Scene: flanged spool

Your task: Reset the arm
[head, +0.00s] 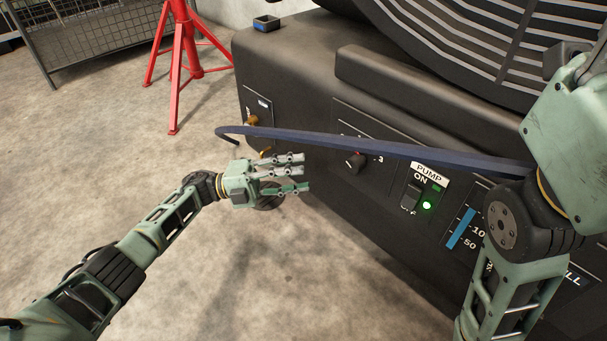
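My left gripper (304,172) is at the middle of the head view, in front of the dark machine's lower left side. Its metal fingers point right, extended with gaps between them, and it looks open and empty. My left arm reaches it from the lower left. My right arm rises along the right edge of the view and runs out at the top right; its gripper does not show. A dark blue hose or bar (370,146) crosses above the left gripper. Its left end bends down, and its right end passes behind my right arm.
The black machine (300,80) fills the right, with a PUMP switch (411,196), a lit green lamp (427,206), a knob (355,162) and a blue gauge (461,228). A red stand (178,60) and a mesh cage (95,40) stand behind. Concrete floor is clear at left.

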